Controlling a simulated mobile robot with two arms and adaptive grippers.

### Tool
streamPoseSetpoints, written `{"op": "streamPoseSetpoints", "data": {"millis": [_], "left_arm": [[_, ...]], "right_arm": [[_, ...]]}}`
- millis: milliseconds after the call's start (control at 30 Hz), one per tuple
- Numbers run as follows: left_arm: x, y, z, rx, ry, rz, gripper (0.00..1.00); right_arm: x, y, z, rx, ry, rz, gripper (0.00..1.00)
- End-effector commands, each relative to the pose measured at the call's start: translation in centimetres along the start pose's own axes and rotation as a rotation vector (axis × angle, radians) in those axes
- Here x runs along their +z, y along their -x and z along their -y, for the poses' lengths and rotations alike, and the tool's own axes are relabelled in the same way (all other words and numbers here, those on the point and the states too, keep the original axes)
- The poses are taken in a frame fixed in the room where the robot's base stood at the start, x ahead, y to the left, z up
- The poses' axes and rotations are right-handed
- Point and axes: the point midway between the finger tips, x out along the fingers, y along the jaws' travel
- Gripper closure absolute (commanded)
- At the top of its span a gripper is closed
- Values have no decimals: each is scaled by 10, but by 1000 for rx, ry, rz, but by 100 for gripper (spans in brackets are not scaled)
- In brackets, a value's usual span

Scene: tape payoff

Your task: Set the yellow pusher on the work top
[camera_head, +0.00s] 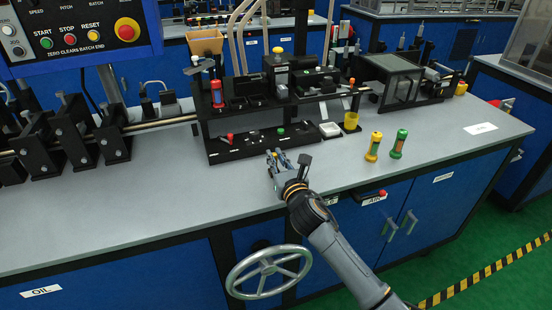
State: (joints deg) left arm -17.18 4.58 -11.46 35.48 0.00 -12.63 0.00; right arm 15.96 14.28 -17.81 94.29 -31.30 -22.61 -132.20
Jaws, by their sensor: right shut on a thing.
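My right gripper (275,156) is low over the work top, in front of the black fixture and well left of both cylinders. My left gripper is out of view.
A black fixture (228,152) with small coloured-headed tools stands behind my gripper. A yellow cup (351,122) and a white tray (330,130) stand to its right. A handwheel (268,272) projects from the bench front. The front left work top is clear.

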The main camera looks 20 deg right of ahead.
Motion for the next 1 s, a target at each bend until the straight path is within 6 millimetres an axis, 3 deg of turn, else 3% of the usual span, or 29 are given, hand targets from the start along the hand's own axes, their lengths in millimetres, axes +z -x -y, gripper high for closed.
{"op": "streamPoseSetpoints", "data": {"millis": [233, 267, 333, 367, 733, 867, 1000], "left_arm": [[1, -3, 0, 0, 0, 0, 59], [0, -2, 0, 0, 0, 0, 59], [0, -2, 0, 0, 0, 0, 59], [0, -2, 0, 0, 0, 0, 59], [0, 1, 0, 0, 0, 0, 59], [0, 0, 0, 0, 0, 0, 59], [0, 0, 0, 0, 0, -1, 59]], "right_arm": [[-4, 0, 0, 0, 0, 1, 100], [-3, 0, 0, 0, 0, 0, 80], [-3, 0, 0, 0, 0, 0, 66], [-3, 0, 0, 0, 0, 0, 63], [2, 1, 0, 0, 0, 0, 63], [-1, 18, 0, 0, 1, -2, 63], [-1, 46, 0, 1, 1, -3, 63]]}}
